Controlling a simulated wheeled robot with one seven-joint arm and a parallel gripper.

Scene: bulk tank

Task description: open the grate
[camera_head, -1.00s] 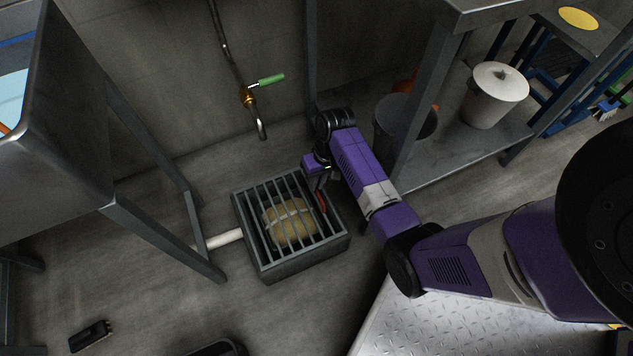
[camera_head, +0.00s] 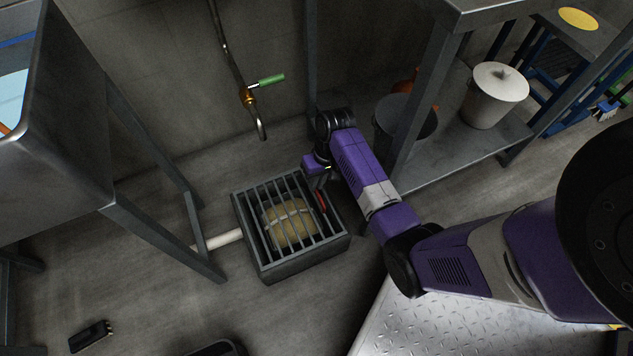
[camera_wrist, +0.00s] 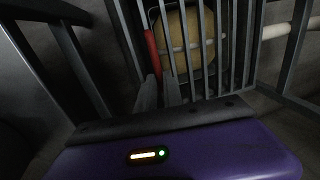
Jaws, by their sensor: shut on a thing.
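The grate (camera_head: 284,259) is a dark grey frame of parallel bars on top of a square box on the floor. It looks closed, lying flat over the box. A round tan object (camera_head: 284,231) shows beneath its bars. A red handle (camera_head: 321,202) is on the grate's right side; it also shows in the wrist view (camera_wrist: 152,50). My gripper (camera_head: 322,183) reaches down at that side from above. In the wrist view my gripper's fingers (camera_wrist: 160,93) are close together at the lower end of the red handle, shut on it.
A white pipe (camera_head: 224,239) runs from the box to the left. A steel tank stand (camera_head: 165,240) is at the left, and a steel shelf (camera_head: 455,150) with a white bucket (camera_head: 494,97) at the right. A pipe with a green-handled valve (camera_head: 268,80) hangs behind. The floor in front is mostly clear.

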